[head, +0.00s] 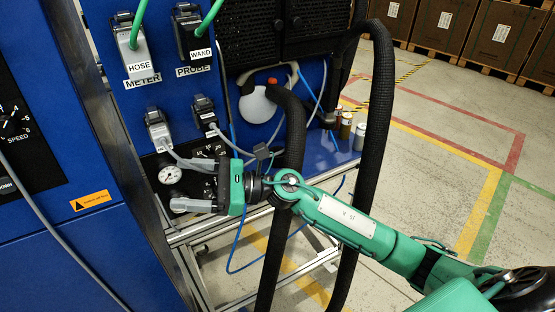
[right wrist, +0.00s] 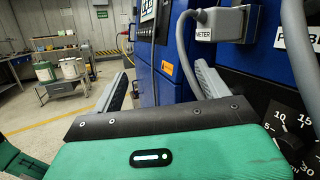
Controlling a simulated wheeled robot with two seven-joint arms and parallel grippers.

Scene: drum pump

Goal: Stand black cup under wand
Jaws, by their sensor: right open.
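A label reading WAND (head: 200,57) is on a dark connector with a green cable, above a PROBE label. I cannot make out the wand itself. My left gripper is not in view.
Thick black hoses (head: 377,130) hang right of the gripper, behind my right arm. Small brown and pale containers (head: 346,126) stand on the ledge. A HOSE connector (head: 130,45) sits upper left. Boxes (head: 440,22) line the back; the marked floor between is clear.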

